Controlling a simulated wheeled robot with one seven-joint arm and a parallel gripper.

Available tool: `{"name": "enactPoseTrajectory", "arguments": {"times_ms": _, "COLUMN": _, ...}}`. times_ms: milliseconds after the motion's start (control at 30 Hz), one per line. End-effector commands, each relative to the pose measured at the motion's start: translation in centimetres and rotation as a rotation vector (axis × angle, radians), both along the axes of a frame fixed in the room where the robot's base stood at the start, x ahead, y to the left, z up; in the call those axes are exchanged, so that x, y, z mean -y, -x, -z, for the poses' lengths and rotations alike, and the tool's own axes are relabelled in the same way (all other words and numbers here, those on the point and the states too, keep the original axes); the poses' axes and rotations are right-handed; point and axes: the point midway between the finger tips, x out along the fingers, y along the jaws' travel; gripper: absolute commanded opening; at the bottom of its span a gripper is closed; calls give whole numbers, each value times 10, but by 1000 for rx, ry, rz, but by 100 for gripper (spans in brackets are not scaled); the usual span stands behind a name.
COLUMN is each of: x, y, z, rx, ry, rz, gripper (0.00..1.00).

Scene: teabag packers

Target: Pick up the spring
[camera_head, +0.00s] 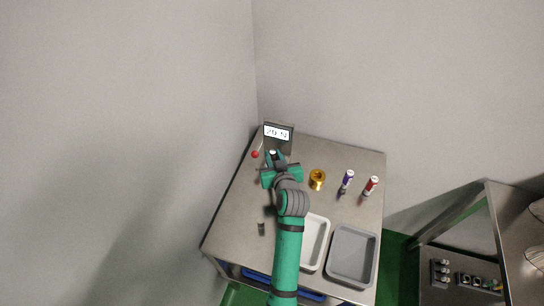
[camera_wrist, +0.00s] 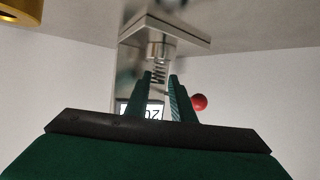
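The spring (camera_wrist: 159,73) is a small metal coil, seen in the wrist view below a pale round cap or weight. It shows between and beyond the two dark fingers of my gripper (camera_wrist: 161,80). The fingers are apart, with a gap between them, and I see no clear contact with the coil. In the head view my gripper (camera_head: 272,166) is over the far left of the steel table, just in front of a device with a digital display (camera_head: 277,132). The spring is too small to make out there, and the arm hides part of that area.
A red ball (camera_head: 255,154) is left of my gripper. A gold spool (camera_head: 317,180), a purple can (camera_head: 347,180) and a red can (camera_head: 370,186) stand to the right. A white tray (camera_head: 325,231), a grey tray (camera_head: 333,265) and a small cylinder (camera_head: 261,228) are nearer.

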Motion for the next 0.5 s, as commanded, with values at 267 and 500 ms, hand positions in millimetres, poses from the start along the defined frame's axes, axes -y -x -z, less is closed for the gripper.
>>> {"name": "enactPoseTrajectory", "arguments": {"times_ms": 267, "x": -1, "y": -24, "z": 11, "rx": 0, "ry": 0, "rz": 5, "gripper": 22}}
{"name": "enactPoseTrajectory", "arguments": {"times_ms": 500, "x": -4, "y": -24, "z": 11, "rx": 0, "ry": 0, "rz": 1, "gripper": 17}}
